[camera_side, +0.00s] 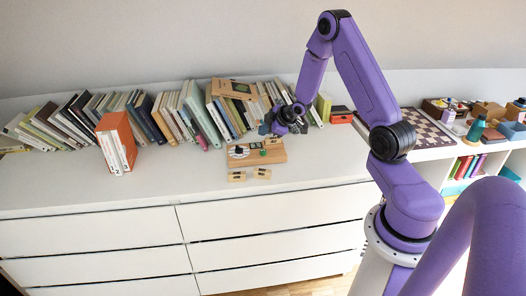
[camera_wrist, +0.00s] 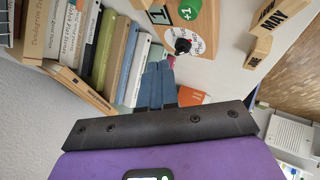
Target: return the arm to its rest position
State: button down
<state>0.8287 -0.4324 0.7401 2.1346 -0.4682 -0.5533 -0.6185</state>
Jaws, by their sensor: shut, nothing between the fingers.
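My purple arm rises from its base at the right of the side view and bends over the white dresser. My gripper (camera_side: 287,127) hangs above the dresser top, in front of the row of books and near the back edge of a wooden calendar board (camera_side: 262,154). In the wrist view the blue-grey fingers of my gripper (camera_wrist: 156,78) are together with nothing held. The board (camera_wrist: 205,22) shows there with a green disc and a white dial, just beyond the fingertips. The dresser drawers (camera_side: 95,238) look shut.
A leaning row of books (camera_side: 190,115) lines the wall, with an orange-and-white book set (camera_side: 117,142) in front. Small wooden blocks (camera_side: 237,176) lie before the board. A chessboard (camera_side: 422,128) and shelf of toys are at the right. The dresser's front left top is clear.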

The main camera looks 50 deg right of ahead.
jog(key=s+a+r+n+g+y, duration=0.15)
jog(key=s+a+r, duration=0.4)
jog(key=a, duration=0.65)
jog(key=s+a+r+g, duration=0.35)
jog(key=s+a, duration=0.25)
jog(key=a, duration=0.7)
jog(key=s+a+r+n+g, duration=0.1)
jog(key=s+r+g, duration=0.1)
jog(key=s, duration=1)
jog(key=s+a+r+n+g, duration=0.1)
jog(key=s+a+r+g, duration=0.1)
jog(key=s, duration=1)
jog(key=shift+r+n+h, duration=0.35)
jog(key=shift+r, duration=0.4)
